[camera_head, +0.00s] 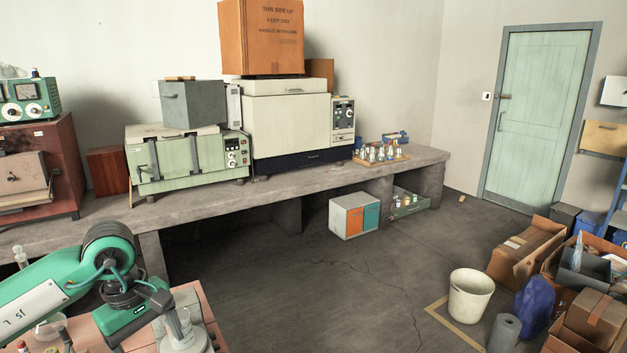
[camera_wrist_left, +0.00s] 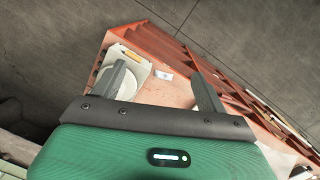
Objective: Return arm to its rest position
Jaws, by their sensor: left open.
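My left arm, green with dark joints, comes in from the left in the head view. Its gripper (camera_head: 168,305) is above a reddish table at the lower left, near a pale glass-like vessel (camera_head: 184,332). In the left wrist view the two grey fingers of this gripper (camera_wrist_left: 160,88) are spread apart with nothing between them. Below them are the pinkish tabletop (camera_wrist_left: 165,97) and a pale tray (camera_wrist_left: 134,64) with a round white dish, partly hidden by one finger. My right gripper does not show.
A concrete bench (camera_head: 290,184) with lab equipment runs along the wall. Open floor (camera_head: 300,290) lies in front of it. A white bucket (camera_head: 470,296) and several cardboard boxes (camera_head: 527,250) stand at the right. A small white card (camera_wrist_left: 164,75) lies on the table.

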